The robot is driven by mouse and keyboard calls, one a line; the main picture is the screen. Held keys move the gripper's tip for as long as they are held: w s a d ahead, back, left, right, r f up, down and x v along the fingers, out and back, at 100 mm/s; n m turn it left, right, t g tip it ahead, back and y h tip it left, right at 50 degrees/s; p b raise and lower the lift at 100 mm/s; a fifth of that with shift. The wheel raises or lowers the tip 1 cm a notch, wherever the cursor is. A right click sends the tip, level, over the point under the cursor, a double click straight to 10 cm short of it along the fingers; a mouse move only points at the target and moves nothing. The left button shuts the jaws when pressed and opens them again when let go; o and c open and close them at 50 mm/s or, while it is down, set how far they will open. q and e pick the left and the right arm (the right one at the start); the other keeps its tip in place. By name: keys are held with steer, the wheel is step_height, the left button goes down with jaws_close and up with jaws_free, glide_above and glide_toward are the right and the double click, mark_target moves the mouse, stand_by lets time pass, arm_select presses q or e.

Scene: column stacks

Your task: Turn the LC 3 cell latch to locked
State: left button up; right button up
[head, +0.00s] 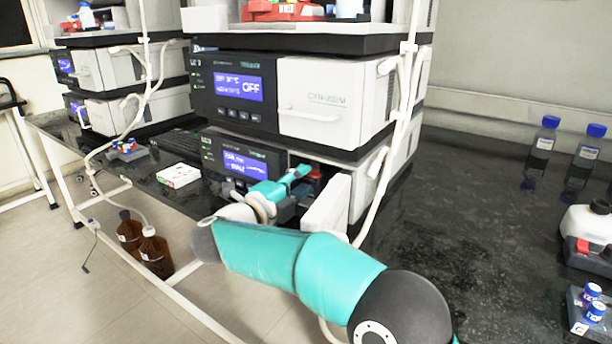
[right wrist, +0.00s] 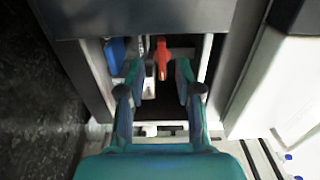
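The red latch (right wrist: 162,58) shows in the right wrist view inside an open bay of the column module. It stands roughly upright in that picture, beside a blue part (right wrist: 116,55). My right gripper (right wrist: 157,76) has its two fingers spread, one on each side of the latch, with visible gaps. In the head view my right gripper (head: 294,180) reaches into the lower module (head: 240,160) of the near stack, by its open white door (head: 326,206). A bit of red shows just behind it; the latch's details are hidden there. My left gripper is not in view.
The upper module (head: 235,88) with its closed white door (head: 320,100) sits right above my gripper. Another stack (head: 115,70) stands at left. A white and red box (head: 178,175) lies on the bench. Blue-capped bottles (head: 541,145) stand at right.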

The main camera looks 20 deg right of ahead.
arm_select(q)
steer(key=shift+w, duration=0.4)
arm_select(e)
steer(key=shift+x, duration=0.85)
steer(key=shift+w, duration=0.15)
